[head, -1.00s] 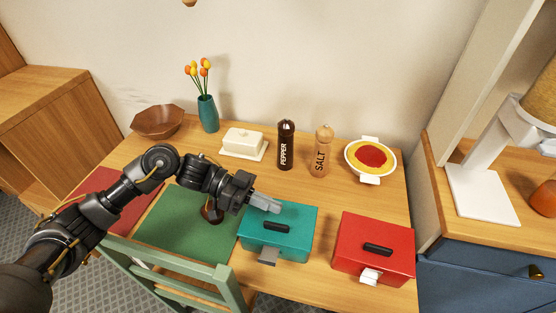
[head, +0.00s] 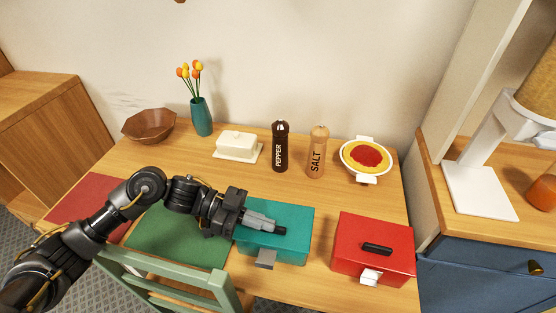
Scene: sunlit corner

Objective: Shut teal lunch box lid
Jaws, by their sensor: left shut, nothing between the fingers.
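The teal lunch box (head: 293,217) stands on the wooden table, right of the green placemat. Its lid lies flat over the box and looks shut. A grey latch (head: 266,259) hangs at its front. My left gripper (head: 277,230) is shut and empty, with its fingertips over the lid at the dark handle, hiding most of that handle. I cannot tell whether the fingers touch the lid. My right gripper is not in view.
A red lunch box (head: 345,240) stands to the right. Behind are a pepper mill (head: 280,148), a salt mill (head: 317,153), a butter dish (head: 237,146) and a pie dish (head: 366,158). A green chair (head: 170,284) stands in front of the green placemat (head: 175,240).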

